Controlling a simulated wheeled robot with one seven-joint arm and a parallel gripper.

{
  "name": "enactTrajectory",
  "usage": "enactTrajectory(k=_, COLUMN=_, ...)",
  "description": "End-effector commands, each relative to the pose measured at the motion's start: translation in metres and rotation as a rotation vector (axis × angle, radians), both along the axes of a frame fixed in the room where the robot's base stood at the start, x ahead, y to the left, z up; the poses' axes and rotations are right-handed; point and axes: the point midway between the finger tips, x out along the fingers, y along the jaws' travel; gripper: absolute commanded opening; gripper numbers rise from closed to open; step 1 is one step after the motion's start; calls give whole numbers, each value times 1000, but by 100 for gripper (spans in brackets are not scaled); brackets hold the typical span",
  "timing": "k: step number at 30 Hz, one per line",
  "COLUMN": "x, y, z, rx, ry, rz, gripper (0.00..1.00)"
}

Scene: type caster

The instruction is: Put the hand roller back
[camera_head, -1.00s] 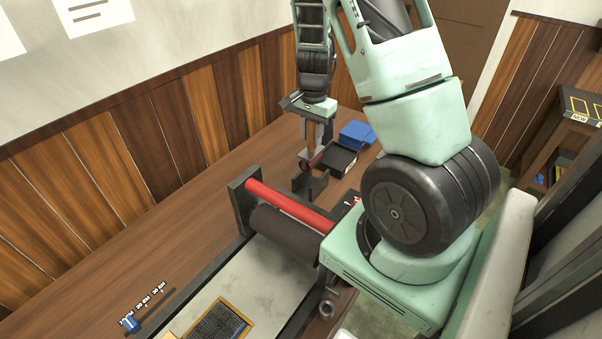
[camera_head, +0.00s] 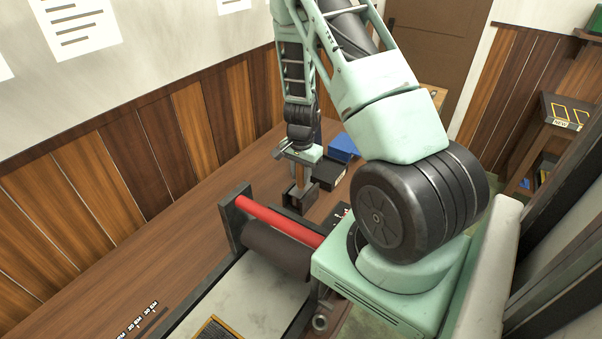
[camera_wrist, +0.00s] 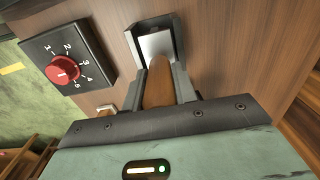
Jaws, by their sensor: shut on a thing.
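My gripper (camera_head: 299,176) points down over a small dark stand (camera_head: 297,200) on the wooden table, behind the press. In the wrist view, its fingers (camera_wrist: 162,84) are shut on the brown wooden handle of the hand roller (camera_wrist: 158,86). The handle points towards the dark stand, which also shows in the wrist view (camera_wrist: 174,32) with a pale grey face inside its side walls. The roller's far end is at or inside the stand. I cannot tell whether it rests there, as the fingers and handle hide the contact.
The press with a red bar (camera_head: 275,218) and dark roller (camera_head: 277,250) stands in front of the stand. A black tray (camera_head: 328,172) and blue box (camera_head: 342,149) lie close behind. A box with a red knob (camera_wrist: 65,70) is beside the stand. The table's left part is mostly clear.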

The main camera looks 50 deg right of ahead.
Motion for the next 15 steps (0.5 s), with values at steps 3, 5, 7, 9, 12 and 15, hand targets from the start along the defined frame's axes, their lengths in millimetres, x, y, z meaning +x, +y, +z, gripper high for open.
enactTrajectory(k=3, x=0, y=0, z=-2, rx=0, ry=0, rz=0, gripper=39)
enactTrajectory(k=5, x=0, y=0, z=-2, rx=0, ry=0, rz=0, gripper=49)
enactTrajectory(k=7, x=0, y=0, z=-2, rx=0, ry=0, rz=0, gripper=49)
enactTrajectory(k=9, x=0, y=0, z=-2, rx=0, ry=0, rz=0, gripper=49)
enactTrajectory(k=12, x=0, y=0, z=-2, rx=0, ry=0, rz=0, gripper=49)
enactTrajectory(k=15, x=0, y=0, z=2, rx=0, ry=0, rz=0, gripper=49)
